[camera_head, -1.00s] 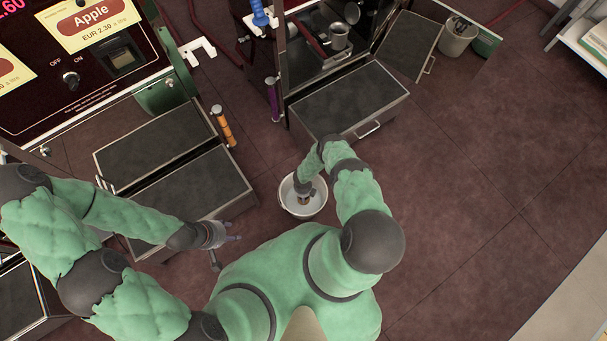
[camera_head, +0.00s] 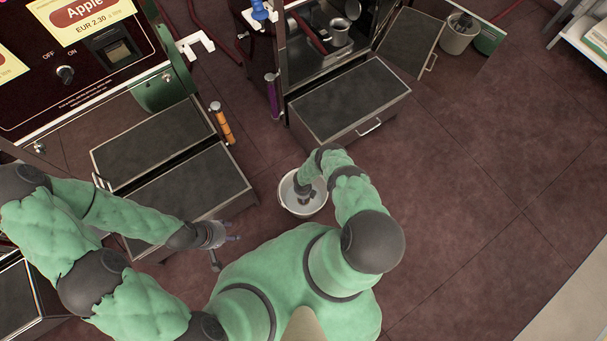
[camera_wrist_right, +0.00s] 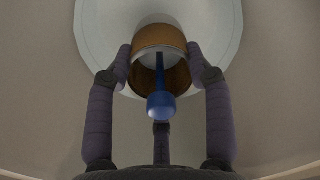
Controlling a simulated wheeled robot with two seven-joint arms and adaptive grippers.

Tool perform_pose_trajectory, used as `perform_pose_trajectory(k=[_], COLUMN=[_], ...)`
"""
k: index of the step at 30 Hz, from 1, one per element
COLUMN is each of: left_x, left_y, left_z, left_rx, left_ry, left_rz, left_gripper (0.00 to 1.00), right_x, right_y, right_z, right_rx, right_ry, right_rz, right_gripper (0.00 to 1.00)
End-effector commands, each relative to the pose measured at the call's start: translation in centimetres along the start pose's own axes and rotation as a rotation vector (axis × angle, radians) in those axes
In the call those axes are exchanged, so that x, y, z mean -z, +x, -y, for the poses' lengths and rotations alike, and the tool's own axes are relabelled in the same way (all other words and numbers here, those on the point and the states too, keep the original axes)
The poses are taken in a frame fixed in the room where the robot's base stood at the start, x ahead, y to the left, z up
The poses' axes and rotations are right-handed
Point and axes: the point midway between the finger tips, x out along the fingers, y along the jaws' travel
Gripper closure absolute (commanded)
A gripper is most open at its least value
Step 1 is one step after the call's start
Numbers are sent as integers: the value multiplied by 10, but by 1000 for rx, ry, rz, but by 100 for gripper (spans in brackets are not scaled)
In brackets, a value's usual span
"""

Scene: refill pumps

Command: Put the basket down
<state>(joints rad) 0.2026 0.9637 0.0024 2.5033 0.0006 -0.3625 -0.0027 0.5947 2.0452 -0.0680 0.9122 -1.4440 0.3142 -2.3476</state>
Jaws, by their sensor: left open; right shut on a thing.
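The basket shows as a white, round, bucket-like container (camera_head: 284,199) over the dark red floor in the head view. I cannot tell whether its base touches the floor. My right gripper (camera_head: 304,196) reaches down within its rim, and the hand partly hides the inside. In the right wrist view, the gripper's fingers (camera_wrist_right: 163,75) are shut on a brown cylindrical piece (camera_wrist_right: 160,36) with a pale rim. A blue rod with a rounded end (camera_wrist_right: 161,104) shows in front of it. My left gripper (camera_head: 222,242) is open and empty, beside the low grey-topped box at left.
A grey-topped box (camera_head: 190,190) stands left of the white container, and a grey drawer-like box (camera_head: 350,98) lies beyond it. Another bucket (camera_head: 459,40) is far right. The right floor is clear.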

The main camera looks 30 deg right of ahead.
Motion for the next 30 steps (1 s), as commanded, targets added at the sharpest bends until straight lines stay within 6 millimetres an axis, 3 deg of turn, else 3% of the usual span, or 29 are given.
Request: perform_pose_trajectory(k=[6, 7, 9, 23, 27, 30], left_x=[0, 0, 0, 0, 0, -1], left_y=[0, 0, 0, 0, 0, -15], left_z=[0, 0, 0, 0, 0, -6], left_rx=[0, 0, 0, 0, 0, 0], left_ry=[0, 0, 0, 0, 0, 0], left_rz=[0, 0, 0, 0, 0, 1], left_gripper=[51, 51, 51, 51, 51, 51], right_x=[0, 0, 0, -1, -1, -1], right_y=[2, 2, 2, -1, -11, -31], right_z=[0, 0, 0, 0, 1, 1], right_rx=[0, 0, 0, 0, 0, 0], right_ry=[1, 0, 0, -1, -3, -1], right_rz=[1, 0, 0, 0, 1, 1], right_gripper=[81, 42, 24, 24, 24, 24])
